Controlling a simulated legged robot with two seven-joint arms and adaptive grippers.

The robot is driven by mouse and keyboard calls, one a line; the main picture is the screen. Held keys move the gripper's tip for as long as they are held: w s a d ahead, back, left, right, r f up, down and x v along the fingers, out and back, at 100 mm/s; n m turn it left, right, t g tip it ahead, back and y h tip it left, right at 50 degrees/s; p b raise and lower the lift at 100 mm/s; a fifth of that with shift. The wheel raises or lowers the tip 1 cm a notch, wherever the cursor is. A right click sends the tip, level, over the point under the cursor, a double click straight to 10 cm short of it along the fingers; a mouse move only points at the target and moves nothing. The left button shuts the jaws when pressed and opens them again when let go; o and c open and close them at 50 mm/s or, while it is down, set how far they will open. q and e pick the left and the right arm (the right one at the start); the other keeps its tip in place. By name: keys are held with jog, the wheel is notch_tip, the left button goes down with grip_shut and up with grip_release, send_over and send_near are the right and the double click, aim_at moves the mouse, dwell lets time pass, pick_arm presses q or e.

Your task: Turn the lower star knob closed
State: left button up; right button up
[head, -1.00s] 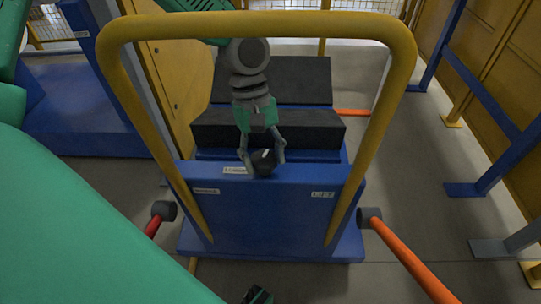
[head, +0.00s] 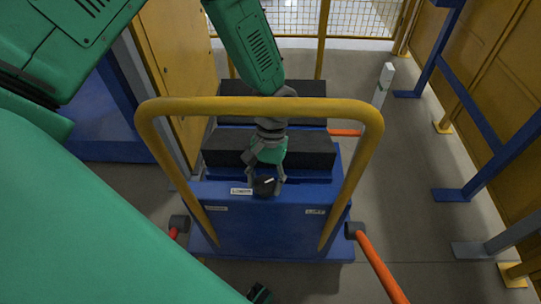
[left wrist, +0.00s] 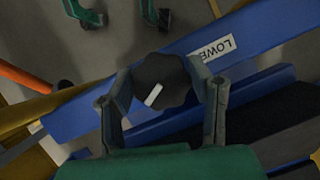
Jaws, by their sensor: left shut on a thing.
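The lower star knob (head: 264,187) is black with a white pointer mark, on top of the blue panel beside a white "LOWER" label (head: 241,191). My left gripper (head: 265,184) reaches down from above, with its fingers on either side of the knob and shut on it. In the left wrist view the knob (left wrist: 163,82) sits between the two fingers, its white mark toward the lower left. The "LOWER" label (left wrist: 212,50) appears upside down there. My right gripper (left wrist: 125,18) shows at the top of the left wrist view, fingers apart and empty.
A yellow tubular handle (head: 260,107) arches over the blue panel (head: 270,230), around my left arm. A "LIFT" label (head: 314,211) is on the panel's right. An orange bar (head: 382,267) extends at the right. Black pads (head: 300,150) lie behind the panel.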

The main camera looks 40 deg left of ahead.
pick_arm(q)
jog(key=m+p, duration=0.1)
jog(key=m+y+p, duration=0.1)
jog(key=shift+w+r+m, duration=0.2)
jog(key=shift+w+m, duration=0.15)
jog(key=shift+m, duration=0.05)
jog(key=shift+d+f+m+y+p, duration=0.1)
jog(key=shift+m+y+p, duration=0.65)
jog(key=shift+m, duration=0.75)
jog(key=o, duration=1.1)
jog(key=shift+w+d, duration=0.1)
jog(key=shift+o, duration=0.2)
jog(key=shift+s, duration=0.2)
